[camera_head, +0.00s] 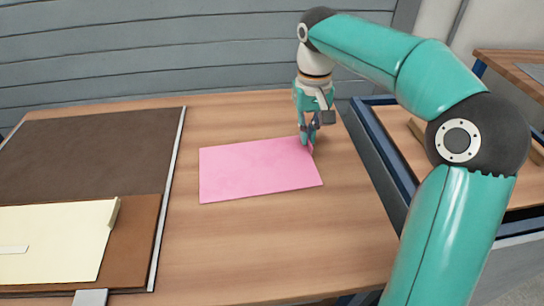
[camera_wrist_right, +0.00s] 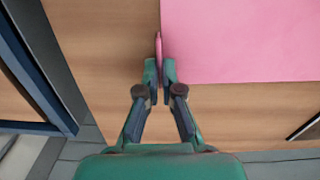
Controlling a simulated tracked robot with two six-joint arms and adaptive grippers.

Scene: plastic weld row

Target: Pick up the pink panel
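In the head view the right gripper (camera_head: 308,138) partly hides that corner. My left gripper is not in view.
A dark brown mat (camera_head: 90,150) with a pale edge strip covers the table's left. A cream panel (camera_head: 60,240) with its own small tab lies on a brown board (camera_head: 145,235). A blue-framed wooden stand (camera_head: 385,160) is at the right. Bare table (camera_head: 270,245) lies before the pink panel.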

